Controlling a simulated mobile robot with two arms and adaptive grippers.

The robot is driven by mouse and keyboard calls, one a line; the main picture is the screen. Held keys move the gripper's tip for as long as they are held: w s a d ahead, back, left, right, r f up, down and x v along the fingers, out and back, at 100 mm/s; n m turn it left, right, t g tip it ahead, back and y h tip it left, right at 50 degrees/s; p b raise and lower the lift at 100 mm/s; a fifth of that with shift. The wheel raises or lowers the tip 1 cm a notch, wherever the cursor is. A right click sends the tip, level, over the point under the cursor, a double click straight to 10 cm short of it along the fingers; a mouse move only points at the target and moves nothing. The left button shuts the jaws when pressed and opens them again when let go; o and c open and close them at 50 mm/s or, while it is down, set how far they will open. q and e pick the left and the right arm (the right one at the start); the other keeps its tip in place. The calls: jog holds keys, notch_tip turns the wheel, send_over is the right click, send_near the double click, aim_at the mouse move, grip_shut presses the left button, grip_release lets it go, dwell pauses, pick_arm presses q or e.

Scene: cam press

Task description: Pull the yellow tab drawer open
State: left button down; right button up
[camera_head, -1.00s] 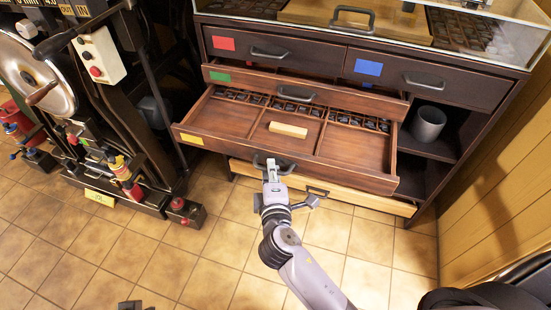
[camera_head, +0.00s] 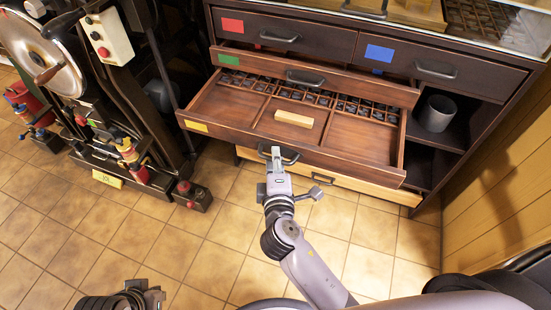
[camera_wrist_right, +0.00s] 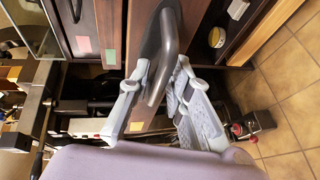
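The yellow tab drawer (camera_head: 222,129) stands far out of the dark cabinet, its yellow tab (camera_head: 196,127) at the front's left end. Its inside shows compartments, small dark pieces at the back and a pale wooden block (camera_head: 294,118). My right gripper (camera_head: 275,158) is at the drawer's dark handle (camera_head: 290,156). In the right wrist view the two fingers (camera_wrist_right: 161,75) lie on either side of the handle (camera_wrist_right: 167,35) and appear closed on it. Part of what looks like my left gripper (camera_head: 140,294) shows at the bottom left, away from the cabinet; its fingers are unclear.
The green tab drawer (camera_head: 350,88) above is slightly out. A pale drawer (camera_head: 345,188) lies below. A grey cup (camera_head: 436,113) stands on a right-hand shelf. A machine with a wheel (camera_head: 40,55) stands at left. The tiled floor in front (camera_head: 200,250) is clear.

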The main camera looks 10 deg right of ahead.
jog(key=shift+s, duration=0.1)
jog(key=v, duration=1.2)
